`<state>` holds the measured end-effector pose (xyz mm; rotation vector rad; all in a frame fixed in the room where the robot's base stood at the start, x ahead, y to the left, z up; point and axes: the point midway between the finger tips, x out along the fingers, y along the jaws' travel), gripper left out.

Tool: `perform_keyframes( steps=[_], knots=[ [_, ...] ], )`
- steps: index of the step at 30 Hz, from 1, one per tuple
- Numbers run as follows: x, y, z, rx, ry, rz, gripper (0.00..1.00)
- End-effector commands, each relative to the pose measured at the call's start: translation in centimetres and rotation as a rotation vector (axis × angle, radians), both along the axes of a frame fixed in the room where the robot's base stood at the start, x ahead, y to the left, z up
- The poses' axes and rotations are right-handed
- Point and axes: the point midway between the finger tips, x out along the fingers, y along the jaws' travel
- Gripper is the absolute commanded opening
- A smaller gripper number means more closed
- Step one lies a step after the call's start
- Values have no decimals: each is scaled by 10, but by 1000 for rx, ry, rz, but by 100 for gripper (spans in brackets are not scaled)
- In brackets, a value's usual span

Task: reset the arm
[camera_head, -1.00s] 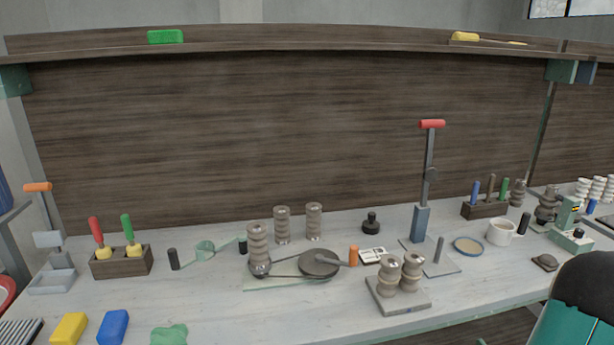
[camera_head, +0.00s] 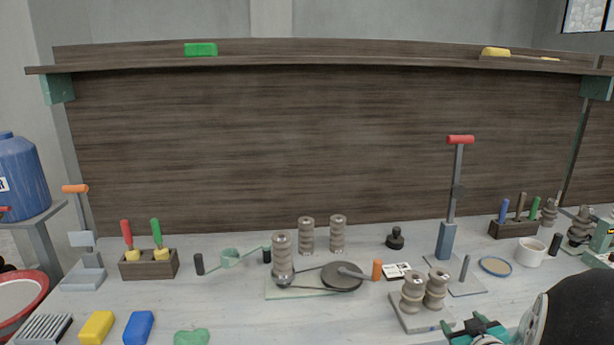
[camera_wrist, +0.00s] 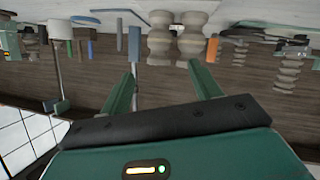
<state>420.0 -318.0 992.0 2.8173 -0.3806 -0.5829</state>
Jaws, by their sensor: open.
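My gripper (camera_wrist: 165,90) shows in the wrist view with its two green fingers spread apart and nothing between them. That view is upside down, with the bench top along its upper edge and the window at lower left. Beyond the fingers, and apart from them, stand two ribbed clay-coloured pieces (camera_wrist: 178,38). In the head view a black and green part of my arm (camera_head: 560,315) fills the lower right corner.
The workbench (camera_head: 240,318) holds ribbed pieces on a plate (camera_head: 425,320), a round wheel (camera_head: 341,276), a red-handled press (camera_head: 453,200), a white mug (camera_head: 530,252), and yellow (camera_head: 97,327) and blue (camera_head: 139,328) blocks. A shelf (camera_head: 330,69) runs along the back. Open bench shows at front centre.

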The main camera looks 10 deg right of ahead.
Motion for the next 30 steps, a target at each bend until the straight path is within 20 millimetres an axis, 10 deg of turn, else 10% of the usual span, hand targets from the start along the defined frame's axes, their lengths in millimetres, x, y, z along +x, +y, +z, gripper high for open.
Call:
perform_keyframes(
  steps=[11, 22, 30],
  knots=[
    [3, 118, 79, 70, 245, -101, 63],
    [-89, 278, 113, 292, 549, 28, 63],
    [-122, 311, 116, 336, 636, 90, 63]
  ],
)
